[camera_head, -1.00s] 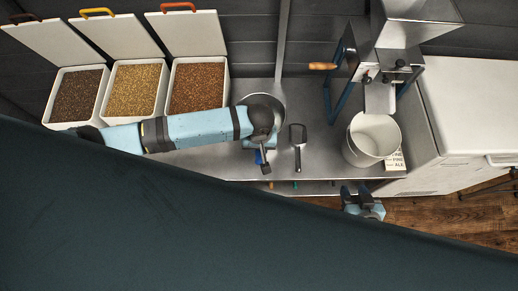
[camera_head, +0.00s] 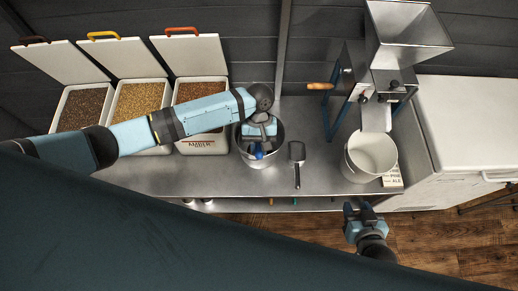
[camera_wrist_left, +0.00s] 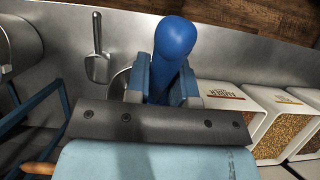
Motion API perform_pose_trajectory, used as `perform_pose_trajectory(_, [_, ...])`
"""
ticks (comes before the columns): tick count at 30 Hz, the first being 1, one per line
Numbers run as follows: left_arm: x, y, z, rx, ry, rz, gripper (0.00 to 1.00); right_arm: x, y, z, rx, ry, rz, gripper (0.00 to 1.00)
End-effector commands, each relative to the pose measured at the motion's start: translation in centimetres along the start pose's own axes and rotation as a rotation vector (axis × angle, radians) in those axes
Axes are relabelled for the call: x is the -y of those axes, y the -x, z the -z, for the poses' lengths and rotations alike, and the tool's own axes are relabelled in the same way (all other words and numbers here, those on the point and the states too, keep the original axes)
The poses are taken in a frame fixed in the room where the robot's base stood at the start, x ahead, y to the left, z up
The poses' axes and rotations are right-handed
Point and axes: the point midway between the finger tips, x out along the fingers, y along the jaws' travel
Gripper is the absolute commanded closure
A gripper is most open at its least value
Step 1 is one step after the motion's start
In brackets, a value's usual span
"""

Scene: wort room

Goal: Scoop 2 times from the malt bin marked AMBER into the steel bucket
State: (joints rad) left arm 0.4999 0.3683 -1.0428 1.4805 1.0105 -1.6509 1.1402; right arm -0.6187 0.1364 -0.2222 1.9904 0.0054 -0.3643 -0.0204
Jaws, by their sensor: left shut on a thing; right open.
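My left gripper (camera_head: 260,128) is over the steel bucket (camera_head: 243,154) and is shut on a blue handle (camera_head: 258,152). The blue handle also shows between the fingers in the left wrist view (camera_wrist_left: 175,45); whatever it carries is hidden. The gripper and arm cover much of the bucket's inside, so its contents cannot be told. The malt bin marked AMBER (camera_head: 203,146), with a red lid handle, stands open left of the bucket, full of reddish-brown grain (camera_head: 200,90). My arm crosses in front of it. My right gripper (camera_head: 360,212) is open and empty beyond the bench's front edge.
Two more open bins, with pale gold grain (camera_head: 140,101) and dark grain (camera_head: 82,106), stand further left. A small steel scoop (camera_head: 297,153) lies right of the bucket. A white pail (camera_head: 372,157) stands beneath a mill (camera_head: 400,40). The front bench strip (camera_head: 220,184) is clear.

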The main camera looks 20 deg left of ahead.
Motion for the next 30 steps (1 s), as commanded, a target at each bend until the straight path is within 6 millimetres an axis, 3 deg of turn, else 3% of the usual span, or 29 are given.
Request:
perform_pose_trajectory(16, [-0.1,3.8,1.4,0.228,0.0,-0.003,1.0,-0.2,1.4,1.4,0.008,-0.004,-0.009,0.57])
perform_pose_trajectory(30, [-0.1,5.7,3.4,0.391,0.0,-0.001,1.0,-0.2,1.2,1.1,0.008,-0.005,-0.01,0.57])
